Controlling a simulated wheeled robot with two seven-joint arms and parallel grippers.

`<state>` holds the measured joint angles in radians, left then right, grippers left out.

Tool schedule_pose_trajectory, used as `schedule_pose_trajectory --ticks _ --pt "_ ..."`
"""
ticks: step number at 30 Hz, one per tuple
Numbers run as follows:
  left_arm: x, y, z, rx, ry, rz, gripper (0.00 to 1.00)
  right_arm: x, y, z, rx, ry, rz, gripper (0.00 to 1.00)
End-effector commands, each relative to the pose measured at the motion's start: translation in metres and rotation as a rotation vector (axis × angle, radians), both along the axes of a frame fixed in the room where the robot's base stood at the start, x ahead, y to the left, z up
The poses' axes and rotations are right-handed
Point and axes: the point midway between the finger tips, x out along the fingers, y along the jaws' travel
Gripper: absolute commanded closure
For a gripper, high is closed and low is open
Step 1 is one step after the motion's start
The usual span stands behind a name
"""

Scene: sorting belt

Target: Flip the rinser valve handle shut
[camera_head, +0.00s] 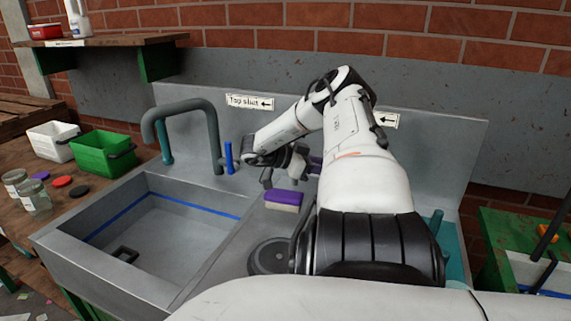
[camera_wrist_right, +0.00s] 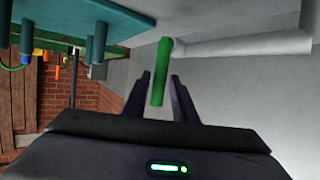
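The rinser valve handle (camera_wrist_right: 159,86) is a green lever on the end of a pale pipe in the right wrist view. My right gripper (camera_wrist_right: 160,77) is open, its two dark fingers on either side of the handle with a gap visible on each side. I cannot tell how deep the handle sits between the fingers. In the head view my right arm bends over the sink's back ledge and hides the handle and most of the gripper. My left gripper is not in view.
A sink basin (camera_head: 165,250) with a grey tap (camera_head: 212,125) and blue lever (camera_head: 229,157) is on the left. A purple-topped sponge (camera_head: 284,198) lies on the ledge below my wrist. A "Tap shut" label (camera_head: 249,102) is on the splashback. Teal fittings (camera_wrist_right: 95,40) show in the wrist view.

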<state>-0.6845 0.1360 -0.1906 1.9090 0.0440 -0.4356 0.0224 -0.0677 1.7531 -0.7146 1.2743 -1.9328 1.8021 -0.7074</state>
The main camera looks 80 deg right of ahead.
Motion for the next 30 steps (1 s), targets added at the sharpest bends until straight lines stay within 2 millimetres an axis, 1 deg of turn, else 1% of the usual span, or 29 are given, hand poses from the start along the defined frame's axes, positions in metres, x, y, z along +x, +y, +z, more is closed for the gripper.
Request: schedule_pose_trajectory --ticks 8,11,17,19,21,30 --pt "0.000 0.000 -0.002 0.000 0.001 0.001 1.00 0.003 0.001 -0.001 0.002 -0.005 0.001 0.75" --pt "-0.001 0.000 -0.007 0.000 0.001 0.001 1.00 0.011 0.004 0.001 0.001 -0.006 0.001 0.75" --pt "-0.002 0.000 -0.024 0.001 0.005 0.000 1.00 0.038 0.015 0.009 0.003 -0.008 0.001 0.75" --pt "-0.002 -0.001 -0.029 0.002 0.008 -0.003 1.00 0.048 0.019 0.014 0.002 -0.007 0.000 0.75" --pt "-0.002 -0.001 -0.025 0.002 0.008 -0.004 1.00 0.048 0.019 0.022 -0.003 0.003 -0.003 0.75" --pt "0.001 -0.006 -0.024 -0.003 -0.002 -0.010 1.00 0.068 0.027 0.027 0.000 0.002 0.001 0.75"
